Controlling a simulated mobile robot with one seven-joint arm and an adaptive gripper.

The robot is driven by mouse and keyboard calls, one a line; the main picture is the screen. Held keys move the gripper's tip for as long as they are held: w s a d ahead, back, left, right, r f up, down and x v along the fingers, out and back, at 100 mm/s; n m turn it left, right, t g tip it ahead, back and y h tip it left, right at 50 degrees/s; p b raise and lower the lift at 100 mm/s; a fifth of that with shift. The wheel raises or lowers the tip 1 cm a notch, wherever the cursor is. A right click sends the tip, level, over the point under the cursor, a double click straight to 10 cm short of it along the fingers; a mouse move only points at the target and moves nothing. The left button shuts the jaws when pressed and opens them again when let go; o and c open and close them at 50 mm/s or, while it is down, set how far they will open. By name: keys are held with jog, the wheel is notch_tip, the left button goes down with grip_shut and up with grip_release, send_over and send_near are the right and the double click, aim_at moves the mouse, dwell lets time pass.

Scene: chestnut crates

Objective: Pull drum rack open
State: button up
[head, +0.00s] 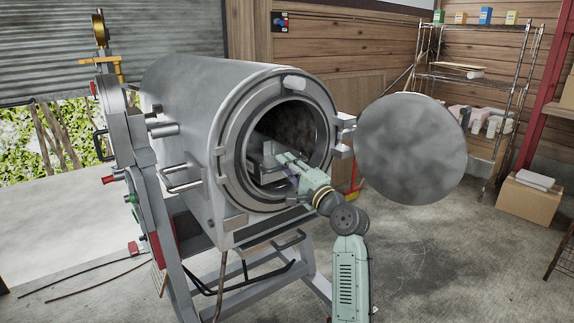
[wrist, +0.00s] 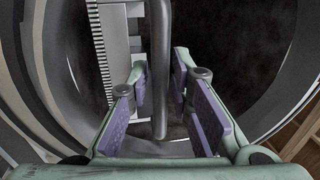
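The drum (head: 215,120) is a large grey metal cylinder lying on a frame, its round mouth facing me. Its round door (head: 411,150) is swung wide open to the right. The grey metal rack (head: 257,162) is inside the dark drum, and its toothed edge (wrist: 98,50) shows in the wrist view. A grey bar-like handle (wrist: 160,75) stands upright in that view. My gripper (head: 284,160) reaches into the drum mouth. In the wrist view my gripper (wrist: 161,80) is open, its purple-padded fingers on either side of the bar, with small gaps visible.
The drum's rim (head: 228,150) surrounds my gripper closely. A control panel post (head: 140,190) stands left of the drum. A wire shelf (head: 470,77) and a cardboard box (head: 530,200) are at the right. The concrete floor (head: 430,255) at front right is clear.

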grip_shut()
dwell(0.7)
